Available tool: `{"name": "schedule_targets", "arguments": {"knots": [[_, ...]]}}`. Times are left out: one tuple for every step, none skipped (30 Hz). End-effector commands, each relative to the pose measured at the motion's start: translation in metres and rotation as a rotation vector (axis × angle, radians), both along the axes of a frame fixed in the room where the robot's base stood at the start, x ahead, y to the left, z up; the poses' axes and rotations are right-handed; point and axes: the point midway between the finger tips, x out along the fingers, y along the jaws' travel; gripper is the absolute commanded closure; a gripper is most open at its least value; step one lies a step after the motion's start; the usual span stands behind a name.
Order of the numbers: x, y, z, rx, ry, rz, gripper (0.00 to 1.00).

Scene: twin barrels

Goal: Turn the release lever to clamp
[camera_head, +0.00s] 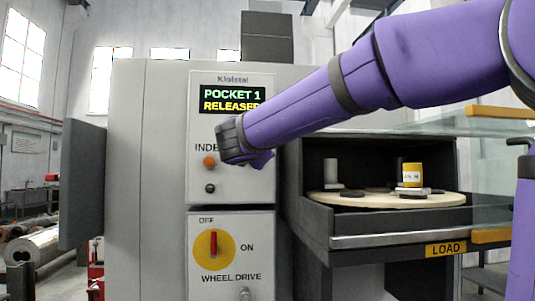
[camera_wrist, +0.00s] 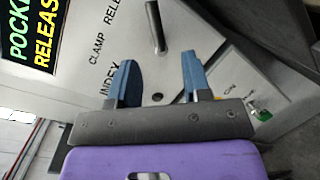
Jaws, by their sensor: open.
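The release lever (camera_wrist: 156,28) is a short dark grey handle on the pale panel. It shows in the wrist view beyond my fingertips, beside the CLAMP and partly cut-off RELEASE lettering, on the RELEASE side. My gripper (camera_wrist: 158,68) has its two blue fingers apart with nothing between them. The lever stands past the gap, apart from the fingers as far as I can tell. In the head view my gripper (camera_head: 245,148) is in front of the upper panel (camera_head: 263,190), and my arm hides the lever. The display (camera_head: 231,99) reads POCKET 1 RELEASED.
An orange button (camera_head: 209,162) and a black knob (camera_head: 210,188) are left of my gripper. Below is the yellow wheel-drive switch (camera_head: 225,250). At right, an open bay holds a round table (camera_head: 345,200) with a yellow can (camera_head: 412,174), above a LOAD label.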

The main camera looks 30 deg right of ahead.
Motion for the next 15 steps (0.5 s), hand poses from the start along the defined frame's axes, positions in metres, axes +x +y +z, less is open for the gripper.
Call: {"name": "schedule_targets", "arguments": {"knots": [[0.003,0.001,0.003,-0.017,-0.001,0.006,0.56],[0.005,0.001,0.004,-0.023,0.0,0.007,0.56],[0.007,0.0,0.004,-0.028,0.0,0.008,0.56],[0.009,-0.001,0.004,-0.03,-0.001,0.008,0.56],[0.011,-0.003,0.004,-0.03,0.001,0.009,0.56],[0.014,-0.006,0.004,-0.03,0.001,0.008,0.56],[0.017,-0.008,0.003,-0.029,0.002,0.007,0.56],[0.021,-0.011,0.003,-0.029,0.002,0.007,0.56],[0.026,-0.015,0.003,-0.028,0.002,0.005,0.56],[0.03,-0.019,0.003,-0.028,0.002,0.006,0.56],[0.034,-0.022,0.003,-0.028,0.002,0.006,0.56],[0.04,-0.027,0.003,-0.028,0.002,0.006,0.56],[0.044,-0.03,0.003,-0.028,0.002,0.005,0.56],[0.048,-0.034,0.003,-0.027,0.002,0.006,0.56],[0.054,-0.038,0.003,-0.026,0.002,0.007,0.56]]}}
